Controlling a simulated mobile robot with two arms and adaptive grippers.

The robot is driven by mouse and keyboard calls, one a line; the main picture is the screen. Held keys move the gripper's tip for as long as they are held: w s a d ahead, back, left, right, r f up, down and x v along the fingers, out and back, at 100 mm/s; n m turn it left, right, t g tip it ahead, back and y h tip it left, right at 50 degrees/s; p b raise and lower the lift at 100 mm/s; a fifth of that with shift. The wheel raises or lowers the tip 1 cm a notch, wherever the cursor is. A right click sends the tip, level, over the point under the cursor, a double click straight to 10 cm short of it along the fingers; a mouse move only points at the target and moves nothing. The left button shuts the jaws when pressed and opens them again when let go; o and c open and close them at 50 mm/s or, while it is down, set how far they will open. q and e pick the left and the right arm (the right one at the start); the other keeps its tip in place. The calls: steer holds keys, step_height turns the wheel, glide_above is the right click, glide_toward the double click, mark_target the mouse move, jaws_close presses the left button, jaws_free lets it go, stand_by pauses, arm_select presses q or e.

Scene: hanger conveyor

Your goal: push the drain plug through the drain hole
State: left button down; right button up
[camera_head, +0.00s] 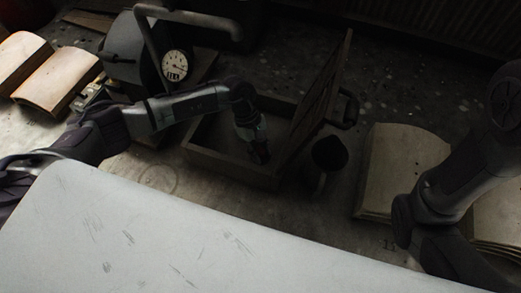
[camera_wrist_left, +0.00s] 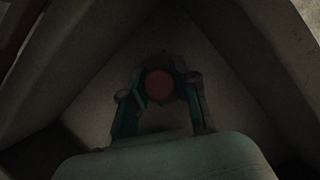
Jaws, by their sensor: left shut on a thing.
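My left gripper (camera_head: 258,152) reaches down into an open wooden box (camera_head: 232,169) in the head view. In the left wrist view its two teal fingers (camera_wrist_left: 159,96) are shut on a round reddish-brown piece (camera_wrist_left: 159,86), which looks like the drain plug. The plug is too small and dark to make out in the head view. Pale walls (camera_wrist_left: 225,75) meet in a corner around the fingers. I cannot make out the drain hole in either view. My right arm comes in at the right, but its gripper does not show.
The box's lid (camera_head: 322,85) stands raised on its right side. A dark mug (camera_head: 327,160) stands just right of the box. An open book (camera_head: 400,165) lies further right. A device with a dial (camera_head: 176,65) is behind my left arm. A pale surface (camera_head: 170,235) fills the front.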

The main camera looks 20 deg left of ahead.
arm_select(q)
steer(key=c, duration=0.8)
jaws_free()
steer(key=shift+f, duration=0.25)
steer(key=shift+a, duration=0.1)
steer(key=v, duration=0.7)
steer(key=shift+r, duration=0.25)
